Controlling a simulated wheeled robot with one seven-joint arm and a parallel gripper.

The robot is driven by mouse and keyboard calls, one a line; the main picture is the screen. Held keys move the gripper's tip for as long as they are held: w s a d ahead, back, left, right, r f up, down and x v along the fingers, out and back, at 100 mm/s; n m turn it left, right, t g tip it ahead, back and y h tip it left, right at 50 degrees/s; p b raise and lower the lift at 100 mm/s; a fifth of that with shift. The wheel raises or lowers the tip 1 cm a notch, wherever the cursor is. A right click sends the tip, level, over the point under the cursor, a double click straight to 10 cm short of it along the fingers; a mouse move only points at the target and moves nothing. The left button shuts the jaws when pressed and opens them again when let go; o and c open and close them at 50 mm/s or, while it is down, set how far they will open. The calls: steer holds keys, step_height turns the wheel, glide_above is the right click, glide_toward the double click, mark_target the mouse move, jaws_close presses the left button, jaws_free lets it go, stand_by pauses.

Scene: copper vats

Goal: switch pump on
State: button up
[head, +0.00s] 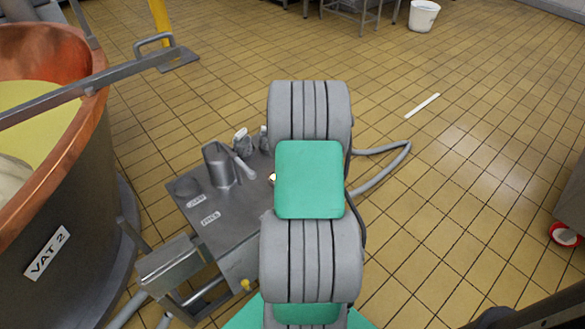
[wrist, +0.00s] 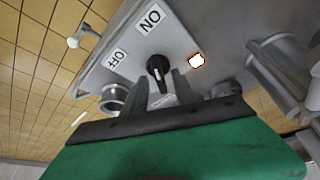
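In the wrist view a grey metal panel (wrist: 212,27) carries a black rotary knob (wrist: 157,68). An ON label (wrist: 151,18) lies above the knob and an OFF label (wrist: 118,57) to its left. The knob's long axis runs nearly upright in the picture, roughly toward ON. A lamp (wrist: 196,61) right of the knob glows bright. My gripper (wrist: 161,84) is open, one finger on each side of the knob's lower part; I cannot tell whether they touch it. In the head view my arm hides the gripper and the knob.
In the head view a grey metal stand (head: 232,226) with pipe fittings and a hose (head: 388,178) is beside my arm. A copper vat (head: 75,165) labelled VAT 2 stands at left. A white bucket (head: 423,15) is far back. Tiled floor at right is mostly free.

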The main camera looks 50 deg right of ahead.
steer(key=p+v, duration=0.1)
steer(key=v, duration=0.6)
steer(key=shift+r, duration=0.35)
steer(key=shift+s+a, duration=0.1)
steer(key=shift+s, duration=0.05)
steer(key=w+a+r+n+y+p, duration=0.1)
steer(key=w+a+r+n+p, duration=0.25)
steer(key=a+r+p, duration=0.9)
steer(key=s+a+r+n+y+p, duration=0.1)
steer(key=s+a+r, duration=0.3)
steer(key=a+r, duration=0.5)
steer(key=s+a+r+n+p, duration=0.2)
steer(key=a+r, duration=0.6)
steer(key=a, duration=0.4)
steer(key=s+n, duration=0.1)
steer(key=s, duration=0.1)
steer(key=shift+s+a+r+y, duration=0.3)
steer(key=shift+s+r+y, duration=0.05)
steer(key=shift+y, duration=0.05)
